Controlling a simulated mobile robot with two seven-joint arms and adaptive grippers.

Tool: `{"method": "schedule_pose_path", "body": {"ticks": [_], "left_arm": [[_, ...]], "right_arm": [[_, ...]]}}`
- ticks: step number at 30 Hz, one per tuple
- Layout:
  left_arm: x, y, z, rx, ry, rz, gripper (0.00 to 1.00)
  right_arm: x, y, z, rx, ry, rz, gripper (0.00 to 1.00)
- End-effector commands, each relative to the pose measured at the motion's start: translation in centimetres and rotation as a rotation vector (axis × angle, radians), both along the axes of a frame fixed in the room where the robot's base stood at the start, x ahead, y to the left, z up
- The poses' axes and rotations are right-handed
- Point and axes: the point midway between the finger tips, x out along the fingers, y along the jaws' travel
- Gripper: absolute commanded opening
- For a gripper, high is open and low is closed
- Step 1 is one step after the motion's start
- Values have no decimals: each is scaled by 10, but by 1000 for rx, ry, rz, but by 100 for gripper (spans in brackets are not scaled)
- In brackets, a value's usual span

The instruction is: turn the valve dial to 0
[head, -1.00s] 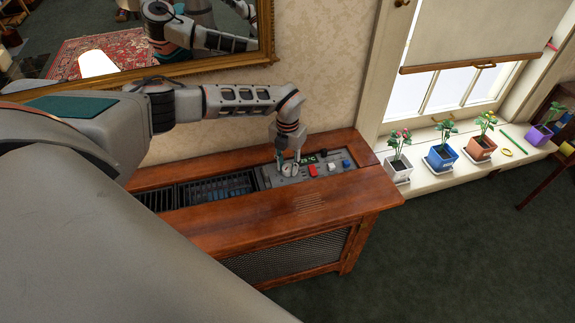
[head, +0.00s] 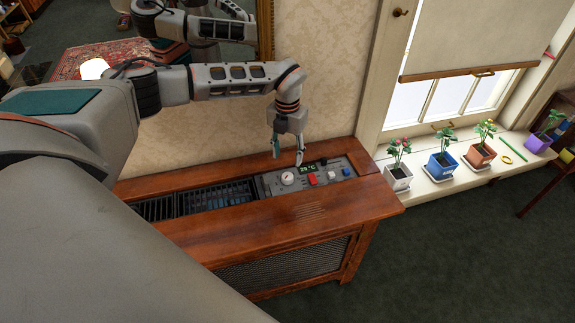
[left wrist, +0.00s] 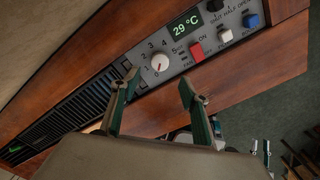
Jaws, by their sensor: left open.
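The valve dial (head: 287,179) is a round white knob on the grey control panel (head: 270,188). In the left wrist view the dial (left wrist: 160,62) has numerals 1 to 5 around its upper and left side. A red mark shows at its lower edge, past the 1; I cannot clearly read a numeral there. My left gripper (head: 287,159) is open and empty above the panel, apart from the dial. Its fingertips also show in the left wrist view (left wrist: 158,83), on either side below the dial.
A display (left wrist: 187,24) reads 29 °C. A red switch (head: 312,180), a white button (head: 331,174) and a blue button (head: 347,171) sit right of the dial. Dark grilles (head: 215,195) lie left. The wooden cabinet (head: 235,230) stands against the wall; potted plants line the windowsill.

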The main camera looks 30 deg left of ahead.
Motion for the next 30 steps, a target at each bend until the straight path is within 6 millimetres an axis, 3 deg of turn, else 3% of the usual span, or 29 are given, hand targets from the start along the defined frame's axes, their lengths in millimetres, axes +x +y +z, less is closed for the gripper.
{"method": "schedule_pose_path", "body": {"ticks": [3,9,30], "left_arm": [[0,0,16,0,-1,-1,45],[0,0,27,0,0,-1,45],[0,0,27,0,1,0,45]], "right_arm": [[0,0,0,0,0,0,29],[0,0,0,1,0,-1,29],[3,1,2,2,-7,-1,29]]}}
